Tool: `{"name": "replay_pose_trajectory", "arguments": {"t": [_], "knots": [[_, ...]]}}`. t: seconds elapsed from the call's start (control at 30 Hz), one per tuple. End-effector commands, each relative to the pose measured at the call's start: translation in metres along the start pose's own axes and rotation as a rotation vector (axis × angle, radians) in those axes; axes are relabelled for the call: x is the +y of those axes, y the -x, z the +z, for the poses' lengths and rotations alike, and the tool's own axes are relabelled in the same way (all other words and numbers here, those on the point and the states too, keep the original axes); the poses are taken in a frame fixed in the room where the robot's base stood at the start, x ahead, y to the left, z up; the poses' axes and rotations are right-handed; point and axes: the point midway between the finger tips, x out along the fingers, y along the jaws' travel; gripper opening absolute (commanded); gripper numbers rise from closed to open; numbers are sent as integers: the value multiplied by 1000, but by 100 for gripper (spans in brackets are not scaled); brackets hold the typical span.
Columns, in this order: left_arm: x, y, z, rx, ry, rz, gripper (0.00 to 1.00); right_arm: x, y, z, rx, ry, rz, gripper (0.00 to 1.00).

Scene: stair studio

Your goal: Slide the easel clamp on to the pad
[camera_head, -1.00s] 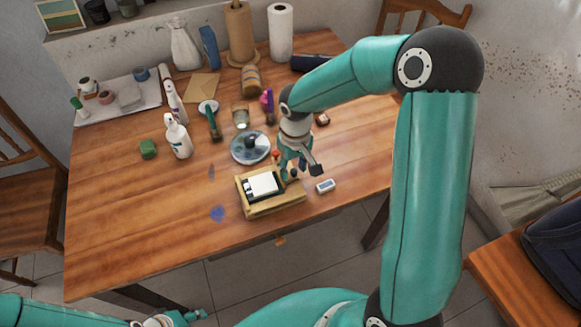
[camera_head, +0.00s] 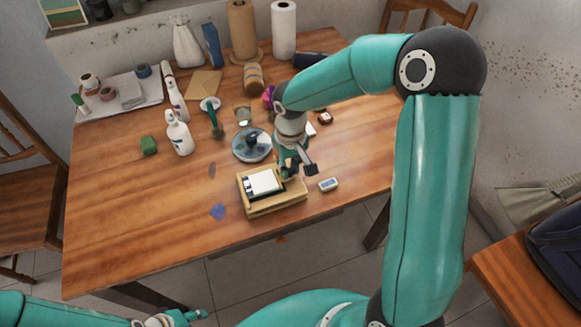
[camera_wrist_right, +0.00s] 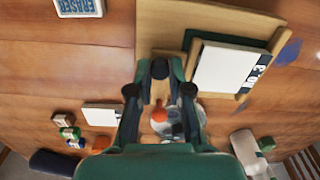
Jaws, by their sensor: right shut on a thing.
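The wooden easel (camera_head: 279,207) lies low near the table's front edge. The white pad (camera_head: 264,181) rests on it; the pad also shows in the right wrist view (camera_wrist_right: 225,68), with dark green along its edge. My right gripper (camera_head: 291,170) is at the easel's right end, beside the pad. In the right wrist view my gripper (camera_wrist_right: 160,82) is shut on a small wooden piece, which looks like the clamp (camera_wrist_right: 159,93), with an orange-red knob near it. The fingers hide part of it. My left gripper (camera_head: 190,316) is at the lower left, clear of the table; its jaws are unclear.
An eraser (camera_head: 329,184) lies just right of the easel. A round blue-grey dish (camera_head: 251,146) stands behind it. A spray bottle (camera_head: 179,135) and a green block (camera_head: 149,145) stand further left. The table's front left is mostly clear.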

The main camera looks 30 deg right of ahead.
Motion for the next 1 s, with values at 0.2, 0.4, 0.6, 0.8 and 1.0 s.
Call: {"name": "replay_pose_trajectory", "arguments": {"t": [0.2,0.4,0.6,0.8,1.0], "knots": [[0,1,0,1,0,0,44,-4,0,-1,4,-1,-8,35],[0,1,0,1,0,0,44,-3,0,-1,3,0,-6,44],[0,1,0,1,0,0,44,-3,2,-1,3,0,-5,44],[0,1,0,1,0,0,44,-3,23,-2,7,-1,-5,44],[0,1,0,1,0,0,44,-2,62,-3,9,0,-6,44]]}}
